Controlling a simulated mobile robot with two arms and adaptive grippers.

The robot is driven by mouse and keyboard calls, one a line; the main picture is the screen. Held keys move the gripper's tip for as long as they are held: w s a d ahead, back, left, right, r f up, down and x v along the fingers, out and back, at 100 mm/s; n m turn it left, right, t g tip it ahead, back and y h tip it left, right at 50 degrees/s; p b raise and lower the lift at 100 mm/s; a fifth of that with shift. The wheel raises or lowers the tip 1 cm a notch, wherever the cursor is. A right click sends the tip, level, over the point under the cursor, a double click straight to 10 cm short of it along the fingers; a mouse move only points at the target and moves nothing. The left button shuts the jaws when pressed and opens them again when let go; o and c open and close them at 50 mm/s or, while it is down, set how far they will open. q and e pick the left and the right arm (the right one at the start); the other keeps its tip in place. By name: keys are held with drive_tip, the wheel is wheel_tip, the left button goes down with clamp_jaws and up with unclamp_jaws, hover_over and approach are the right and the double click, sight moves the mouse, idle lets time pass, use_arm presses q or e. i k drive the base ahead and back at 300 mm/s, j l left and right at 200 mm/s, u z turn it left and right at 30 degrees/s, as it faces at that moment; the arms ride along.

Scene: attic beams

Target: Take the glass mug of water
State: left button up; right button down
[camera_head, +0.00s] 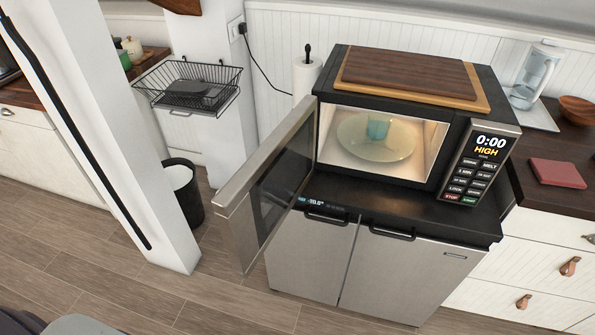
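A small teal-tinted glass mug (378,127) stands upright inside the open microwave (484,155). It is on the round glass turntable plate (355,147), a little behind the plate's middle. Whether there is water in it is too small to tell. The microwave door (270,185) is swung wide open to the left and towards me. The lit display reads 0:00 and HIGH. Neither of my grippers shows in the view.
The microwave stands on a dark-topped steel fridge (405,275). Wooden boards (405,72) lie on top of it. A glass pitcher (533,75), a wooden bowl (578,109) and a red book-like item (556,173) are to the right. A white post (95,120) and bin (185,190) are left. Front floor is clear.

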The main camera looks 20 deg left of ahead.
sight(378, 125)
drive_tip(key=i+j+z, duration=0.15)
drive_tip(key=j+z, duration=0.75)
drive_tip(key=j, duration=1.5)
drive_tip(key=i+z, duration=0.05)
drive_tip(key=i, duration=0.05)
